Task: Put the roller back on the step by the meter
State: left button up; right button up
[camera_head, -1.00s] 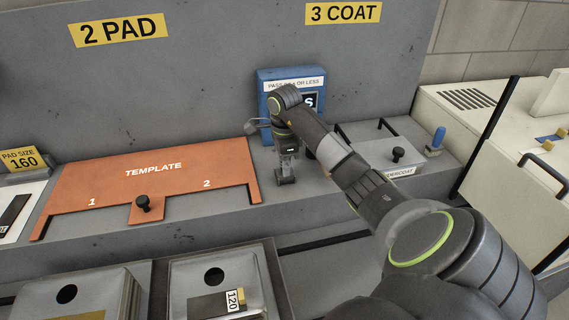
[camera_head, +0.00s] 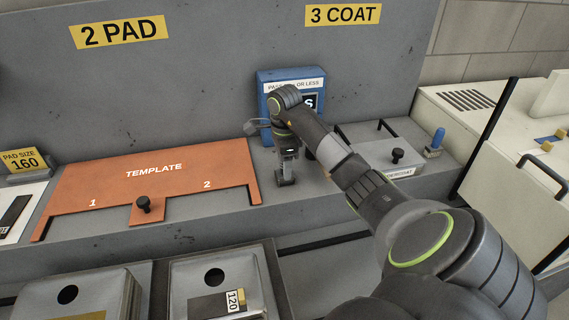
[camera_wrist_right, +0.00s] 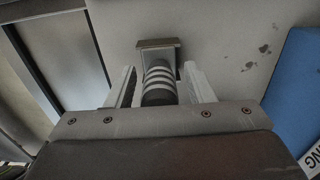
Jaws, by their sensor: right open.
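The blue meter (camera_head: 291,77) stands against the grey back wall on the step (camera_head: 330,205), partly hidden by my right arm. A small upright piece with a dark foot, seemingly the roller (camera_head: 286,180), is on the step in front of the meter. In the right wrist view the roller (camera_wrist_right: 160,76) shows black and white bands and a flat grey end plate. My right gripper (camera_head: 287,158) points down over it. Its open fingers (camera_wrist_right: 161,88) stand either side of the banded part, with gaps visible. My left gripper is out of view.
An orange template (camera_head: 153,175) with a black knob lies left on the step. An undercoat box (camera_head: 385,158) and a blue-handled tool (camera_head: 436,141) stand right of my arm. Metal bins (camera_head: 220,280) are below the front edge. The step between template and roller is clear.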

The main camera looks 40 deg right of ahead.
notch_tip(320, 180, up, 12)
jog(key=p, duration=1.1)
jog(key=shift+f, duration=0.1)
